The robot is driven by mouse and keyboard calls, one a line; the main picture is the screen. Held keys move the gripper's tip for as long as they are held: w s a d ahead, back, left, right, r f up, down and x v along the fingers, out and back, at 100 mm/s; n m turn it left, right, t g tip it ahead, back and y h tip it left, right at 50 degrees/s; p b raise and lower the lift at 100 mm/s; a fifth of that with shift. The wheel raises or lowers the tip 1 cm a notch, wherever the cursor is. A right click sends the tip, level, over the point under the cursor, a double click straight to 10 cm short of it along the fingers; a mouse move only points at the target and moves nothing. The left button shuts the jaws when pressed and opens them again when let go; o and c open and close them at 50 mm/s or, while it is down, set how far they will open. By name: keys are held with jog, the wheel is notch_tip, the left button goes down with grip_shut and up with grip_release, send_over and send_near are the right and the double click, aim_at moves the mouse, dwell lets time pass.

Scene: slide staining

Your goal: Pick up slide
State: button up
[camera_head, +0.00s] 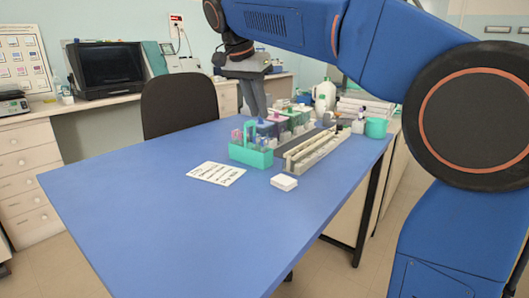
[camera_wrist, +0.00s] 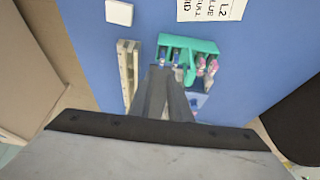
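I cannot make out a single glass slide in either view. A long cream rack (camera_head: 314,150) with a slotted top lies on the blue table, and it also shows in the wrist view (camera_wrist: 128,70). A green holder (camera_head: 250,154) with small bottles stands left of it; the wrist view shows the holder too (camera_wrist: 188,43). My gripper (camera_head: 258,112) points down above the far part of the table, behind the green holder. In the wrist view, its grey fingers (camera_wrist: 158,70) look closed together with nothing visible between them. The fingers hide part of what lies below.
A white box (camera_head: 284,182) and a printed sheet (camera_head: 216,173) lie in front of the racks. Coloured staining containers (camera_head: 290,120) stand at the back. A teal cup (camera_head: 376,128) is at the right edge. The near and left table is clear. A black chair (camera_head: 179,112) stands behind.

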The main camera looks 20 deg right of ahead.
aim_at(264, 138)
jog(key=x, duration=0.6)
jog(key=shift+s, duration=0.1)
jog(key=shift+a+x, duration=0.2)
jog(key=shift+x, duration=1.15)
jog(key=shift+a+x, duration=0.2)
jog(key=shift+x, duration=1.1)
jog(key=shift+s+f, duration=0.1)
jog(key=shift+f, duration=0.05)
jog(key=shift+c, duration=0.7)
grip_shut()
